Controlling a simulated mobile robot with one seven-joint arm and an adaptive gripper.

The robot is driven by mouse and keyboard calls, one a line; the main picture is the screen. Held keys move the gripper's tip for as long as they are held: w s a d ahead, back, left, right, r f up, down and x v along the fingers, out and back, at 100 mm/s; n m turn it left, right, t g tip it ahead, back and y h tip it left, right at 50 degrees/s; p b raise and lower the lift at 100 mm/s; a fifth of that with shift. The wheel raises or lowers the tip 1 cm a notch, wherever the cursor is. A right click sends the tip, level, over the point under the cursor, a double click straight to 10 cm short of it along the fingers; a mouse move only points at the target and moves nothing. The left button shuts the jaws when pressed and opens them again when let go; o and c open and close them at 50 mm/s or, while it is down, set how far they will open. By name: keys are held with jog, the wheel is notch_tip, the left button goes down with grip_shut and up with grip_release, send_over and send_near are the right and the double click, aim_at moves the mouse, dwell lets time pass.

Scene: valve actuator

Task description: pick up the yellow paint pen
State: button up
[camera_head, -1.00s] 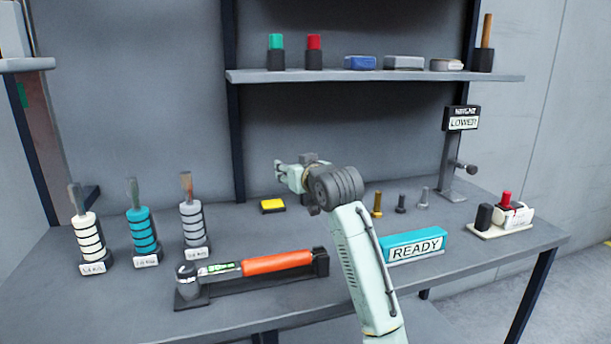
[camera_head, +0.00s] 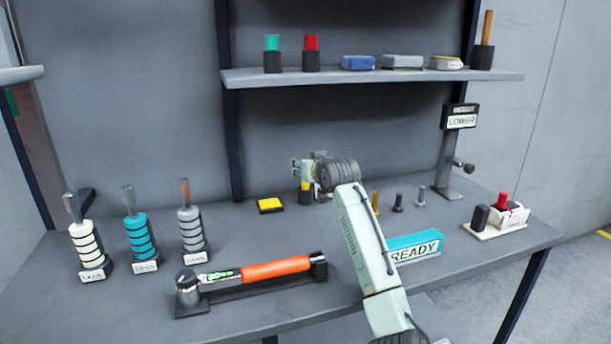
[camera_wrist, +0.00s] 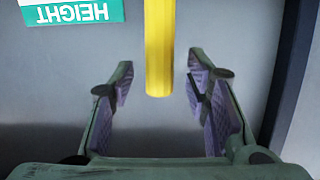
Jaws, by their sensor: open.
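The yellow paint pen is a plain yellow rod (camera_wrist: 158,45) in the wrist view, coming from the top edge to the middle of the picture. My gripper (camera_wrist: 158,84) is open there, with one finger on each side of the rod and a gap on both sides. In the head view my gripper (camera_head: 298,169) is over the back middle of the bench. A small yellow piece in a dark holder (camera_head: 305,187) shows just below it, partly hidden by my wrist; it looks like the pen.
A yellow pad (camera_head: 270,205) lies left of my gripper. Several bolts (camera_head: 398,203) and a turquoise READY block (camera_head: 416,246) are to the right. An orange-handled tool (camera_head: 275,269) lies in front. A shelf (camera_head: 370,78) is above. The wrist view shows a HEIGHT label (camera_wrist: 75,12).

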jog(key=shift+w+a+f, duration=0.15)
jog(key=shift+w+f, duration=0.05)
jog(key=shift+w, duration=0.3)
grip_shut()
